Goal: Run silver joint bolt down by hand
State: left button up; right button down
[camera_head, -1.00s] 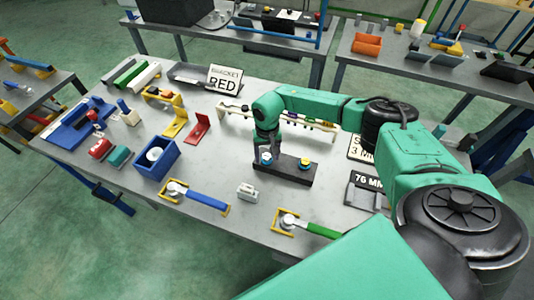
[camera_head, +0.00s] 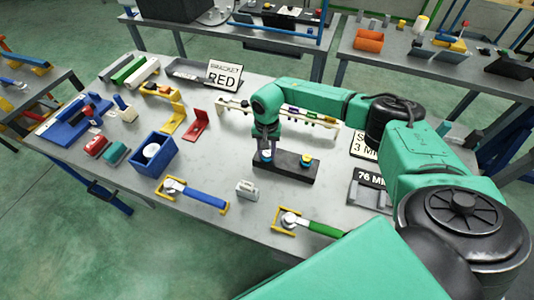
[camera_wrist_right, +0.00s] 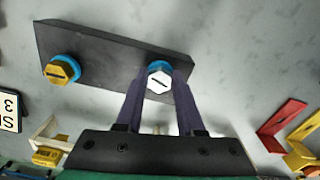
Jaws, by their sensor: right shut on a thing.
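The silver joint bolt (camera_wrist_right: 159,80) has a hex head with a dark slot and sits on a blue ring at one end of the dark joint block (camera_wrist_right: 105,48). In the head view the block (camera_head: 296,172) lies on the table with the silver bolt end at left. A gold bolt (camera_wrist_right: 60,70), also on a blue ring, is at the other end and shows in the head view (camera_head: 306,160). My right gripper (camera_wrist_right: 159,92) points down at the silver bolt, its two fingers on either side of the head, shut on it. My left gripper is out of view.
A blue-handled tool (camera_head: 203,197) and a green-handled tool (camera_head: 325,229) lie in yellow holders at the front. A small grey-white block (camera_head: 246,190) stands between them. A blue bin (camera_head: 155,157) and a red bracket (camera_head: 195,134) are left. A rack (camera_head: 310,120) stands behind the joint block.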

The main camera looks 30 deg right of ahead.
jog(key=m+b, duration=0.1)
jog(key=m, duration=0.1)
jog(key=m+b, duration=0.2)
jog(key=m, duration=0.1)
jog(key=shift+w+m, duration=0.3)
jog(key=m+b, duration=0.3)
jog(key=m, duration=0.1)
jog(key=shift+w+r, duration=0.1)
jog(key=m+b, duration=0.2)
jog(key=m, duration=0.3)
jog(key=shift+w+m, duration=0.15)
jog(key=shift+m, duration=0.25)
jog(key=m+b, duration=0.1)
jog(key=m, duration=0.4)
jog(key=shift+w+r+b, duration=0.1)
jog(key=shift+b, duration=0.25)
jog(key=m+b, duration=0.1)
jog(key=m, duration=0.5)
jog(key=shift+d, duration=0.2)
jog(key=m, duration=0.6)
jog(key=shift+d, duration=0.15)
jog(key=m, duration=0.5)
jog(key=shift+d+m, duration=0.1)
jog(key=shift+m, duration=0.3)
jog(key=m, duration=0.5)
jog(key=shift+m, duration=0.3)
